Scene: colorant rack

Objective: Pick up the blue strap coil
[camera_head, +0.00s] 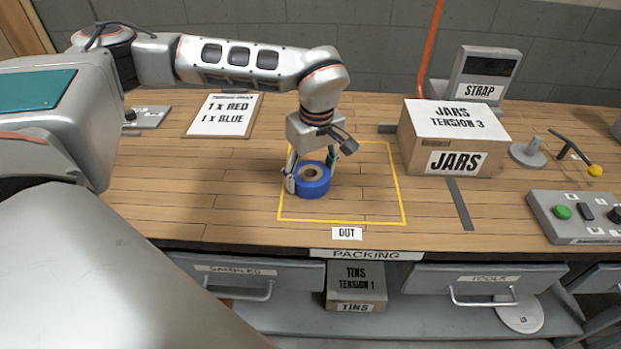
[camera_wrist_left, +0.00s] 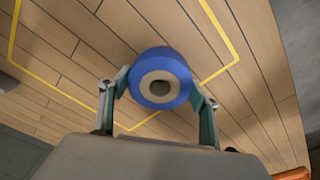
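The blue strap coil (camera_head: 314,188) is a blue ring around a tan core with a dark centre hole. It lies flat inside the yellow outline on the bench, and I cannot tell whether it touches the wood. My left gripper (camera_head: 312,170) points down from above, one finger on each side of the coil. In the left wrist view the coil (camera_wrist_left: 160,97) sits between the fingertips of this gripper (camera_wrist_left: 161,86), with no clear gap on either side. My right gripper is in neither view.
The yellow outline (camera_head: 340,221) has free wood right of the coil. A JARS box (camera_head: 424,158) stands just right of it. A strap machine (camera_head: 481,73) is behind the box. A notice board (camera_head: 226,115) lies at the back left. A button panel (camera_head: 577,217) is at the right.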

